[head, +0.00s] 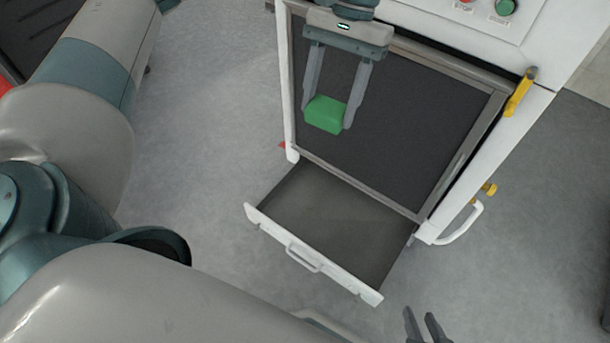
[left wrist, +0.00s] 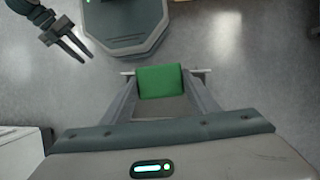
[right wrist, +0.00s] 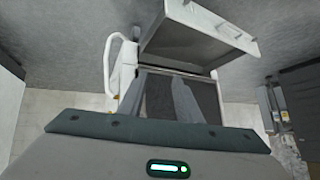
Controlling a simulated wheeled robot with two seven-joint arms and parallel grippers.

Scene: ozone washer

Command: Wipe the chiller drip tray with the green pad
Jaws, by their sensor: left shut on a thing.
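The green pad (head: 326,115) is held between the fingertips of my left gripper (head: 328,112), which is shut on it. In the head view they overlap the dark front panel of the machine, up the picture from the tray. The pad also shows in the left wrist view (left wrist: 160,82). The drip tray (head: 330,222) is a drawer pulled out at the foot of the machine, with a grey floor and a white front. It also shows in the right wrist view (right wrist: 190,45). My right gripper (head: 424,322) is open and empty, past the tray's right front corner.
The white machine has a dark panel (head: 400,110), a yellow latch (head: 520,92), a white curved handle (head: 458,222) beside the tray and a green button (head: 505,7). The tray's front carries a small handle (head: 303,258). Grey floor (head: 215,150) lies clear left of the tray.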

